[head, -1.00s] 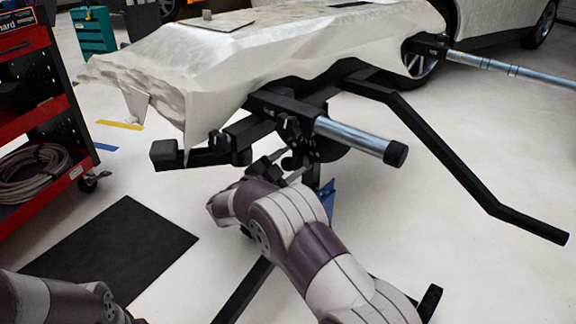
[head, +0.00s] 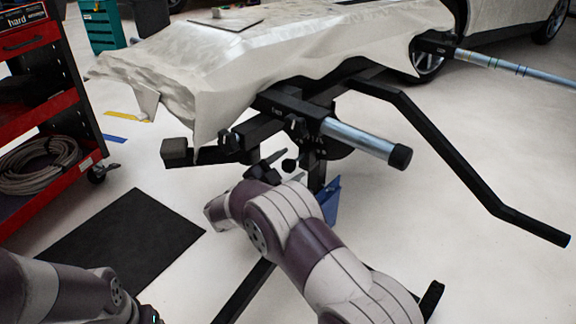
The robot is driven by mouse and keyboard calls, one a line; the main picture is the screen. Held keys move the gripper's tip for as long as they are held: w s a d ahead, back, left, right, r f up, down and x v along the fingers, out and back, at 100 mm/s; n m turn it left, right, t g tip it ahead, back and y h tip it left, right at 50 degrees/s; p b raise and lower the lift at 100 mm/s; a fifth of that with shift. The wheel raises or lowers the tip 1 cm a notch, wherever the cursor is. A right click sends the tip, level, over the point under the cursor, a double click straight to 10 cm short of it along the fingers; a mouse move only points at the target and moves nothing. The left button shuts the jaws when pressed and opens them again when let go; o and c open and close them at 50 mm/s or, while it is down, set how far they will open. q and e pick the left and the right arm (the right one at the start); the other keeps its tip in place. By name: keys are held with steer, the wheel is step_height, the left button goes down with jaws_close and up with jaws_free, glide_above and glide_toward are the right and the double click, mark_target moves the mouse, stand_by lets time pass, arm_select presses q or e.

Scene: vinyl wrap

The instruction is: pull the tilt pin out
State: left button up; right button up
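The tilt pin's black round knob (head: 289,165) shows just below and left of the dark pivot disc (head: 335,150) of the black stand. The stand bears the wrapped car panel (head: 270,60). The knob stands off from the disc. The pin's shaft is too small and too hidden to tell how much is in its hole. My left arm is at the lower left, and its gripper fingers are out of view.
A grey bar with a black end cap (head: 398,157) sticks out right of the disc. A long bent black bar (head: 440,140) runs to the right. A black mat (head: 125,245) lies on the floor. A red tool cart (head: 45,110) stands at the left.

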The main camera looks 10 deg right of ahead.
steer(key=shift+r, duration=0.1)
steer(key=p+v, duration=0.2)
steer(key=v, duration=0.1)
steer(key=p+v, duration=0.2)
steer(key=shift+s+a+r, duration=0.15)
steer(key=shift+a+r, duration=0.1)
steer(key=shift+r, duration=0.15)
steer(key=p, duration=0.3)
glide_toward(286, 165)
steer(key=v, duration=0.2)
steer(key=shift+a+f, duration=0.1)
steer(key=shift+f, duration=0.35)
